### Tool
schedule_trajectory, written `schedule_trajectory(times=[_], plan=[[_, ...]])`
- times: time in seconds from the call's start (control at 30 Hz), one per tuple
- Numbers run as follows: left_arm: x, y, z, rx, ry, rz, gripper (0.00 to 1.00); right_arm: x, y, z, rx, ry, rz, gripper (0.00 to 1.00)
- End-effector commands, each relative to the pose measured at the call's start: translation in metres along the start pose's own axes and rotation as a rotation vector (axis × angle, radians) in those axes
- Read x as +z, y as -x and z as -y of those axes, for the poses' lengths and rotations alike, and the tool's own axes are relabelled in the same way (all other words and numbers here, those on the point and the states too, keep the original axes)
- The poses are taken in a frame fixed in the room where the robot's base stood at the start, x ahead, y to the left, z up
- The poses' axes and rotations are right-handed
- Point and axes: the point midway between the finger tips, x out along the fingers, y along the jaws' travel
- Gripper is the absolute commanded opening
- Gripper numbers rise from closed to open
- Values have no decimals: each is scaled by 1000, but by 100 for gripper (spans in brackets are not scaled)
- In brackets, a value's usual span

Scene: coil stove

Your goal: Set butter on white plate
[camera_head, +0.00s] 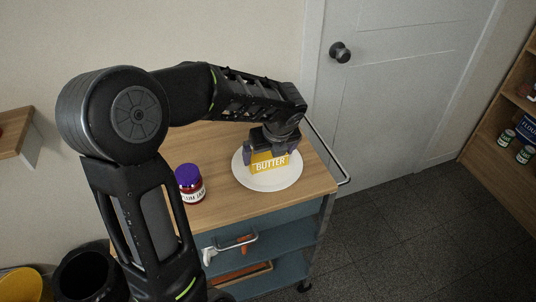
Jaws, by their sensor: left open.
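The butter (270,164) is a yellow and white block labelled BUTTER. It is at the white plate (267,182), within the plate's outline and seemingly resting on it. The plate lies on the wooden top of a cart. My left gripper (270,150) is directly above the butter, pointing down with its fingers at the block's two ends. The gripper is open, and its fingers partly hide the top of the butter. My right gripper does not show.
A jam jar (190,186) with a purple lid stands left of the plate on the cart top (235,215). A metal rail (328,152) runs along the cart's right end. A closed door (395,90) is behind. Shelves (505,120) with cans stand at the right.

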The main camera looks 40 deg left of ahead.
Motion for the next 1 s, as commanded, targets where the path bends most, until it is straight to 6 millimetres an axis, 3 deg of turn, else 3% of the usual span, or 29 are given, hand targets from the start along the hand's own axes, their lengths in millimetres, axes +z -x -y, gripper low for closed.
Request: schedule_trajectory(times=[0.3,0.5,0.67,1.0], plan=[[1,65,1,-4,0,3,100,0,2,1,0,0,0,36],[0,96,0,-2,-1,1,100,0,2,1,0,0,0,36],[0,105,0,-1,-1,-1,100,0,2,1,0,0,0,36],[0,105,0,-1,-1,-1,100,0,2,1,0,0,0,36]])
